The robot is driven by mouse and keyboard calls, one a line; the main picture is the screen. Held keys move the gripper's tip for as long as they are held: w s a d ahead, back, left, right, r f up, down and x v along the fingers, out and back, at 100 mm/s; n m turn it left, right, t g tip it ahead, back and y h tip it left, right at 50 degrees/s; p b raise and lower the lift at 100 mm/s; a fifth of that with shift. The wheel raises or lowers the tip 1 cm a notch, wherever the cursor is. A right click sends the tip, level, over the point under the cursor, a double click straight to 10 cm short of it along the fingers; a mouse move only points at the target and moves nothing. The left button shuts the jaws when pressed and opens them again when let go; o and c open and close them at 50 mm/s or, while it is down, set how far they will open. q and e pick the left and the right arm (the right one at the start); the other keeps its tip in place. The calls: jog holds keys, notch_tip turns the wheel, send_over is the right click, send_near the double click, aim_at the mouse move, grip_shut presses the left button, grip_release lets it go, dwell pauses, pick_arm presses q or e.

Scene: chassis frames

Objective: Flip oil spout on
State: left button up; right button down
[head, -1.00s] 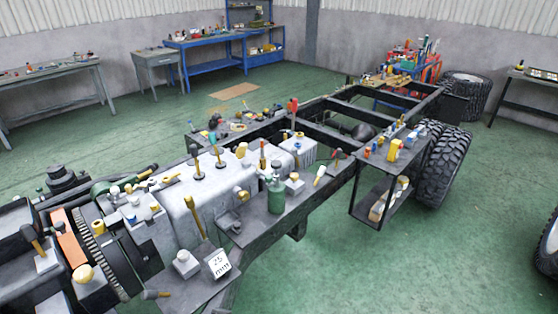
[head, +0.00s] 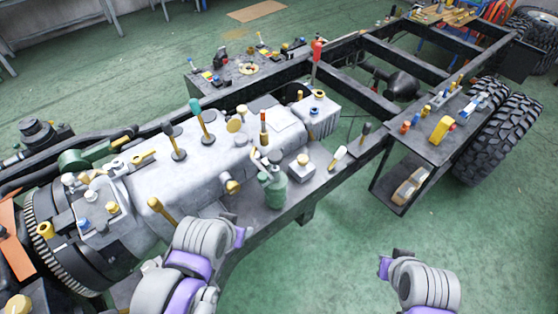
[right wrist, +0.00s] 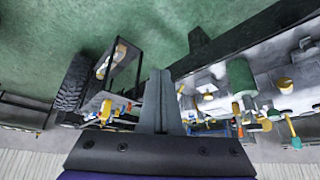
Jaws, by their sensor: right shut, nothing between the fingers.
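The green oil can (head: 274,190) stands upright on the dark ledge beside the large grey gearbox housing. A thin spout-like part rises from its top, too small to tell its position. In the right wrist view a green can-like body (right wrist: 240,76) shows at the right. My right gripper (right wrist: 161,88) is shut and empty there, its fingers pressed together and apart from the can. In the head view my right arm enters at the lower right, over open floor. My left arm is at the lower middle, near the housing; its fingers do not show.
The gearbox housing (head: 205,160) carries several upright levers and knobs. A small grey box with a cream knob (head: 303,160) stands just right of the can. A side shelf (head: 432,143) with small parts and large tyres (head: 502,140) lie right. The green floor in front is clear.

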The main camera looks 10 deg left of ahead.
jog(key=m+g+y+b, duration=0.1)
jog(key=m+y+b, duration=0.4)
jog(key=y+b, duration=0.65)
send_near(267, 180)
jog(key=shift+h, duration=0.25)
jog(key=x, duration=0.6)
jog(key=shift+a+r+b, duration=0.15)
jog(key=shift+a+b, duration=0.15)
jog(key=shift+b, duration=0.1)
pick_arm(q)
jog(key=s+f, duration=0.2)
jog(key=f, duration=0.5)
jog(key=s+f+g, duration=0.1)
jog(key=s+f, duration=0.2)
jog(key=f, duration=0.5)
jog(key=shift+f, duration=0.25)
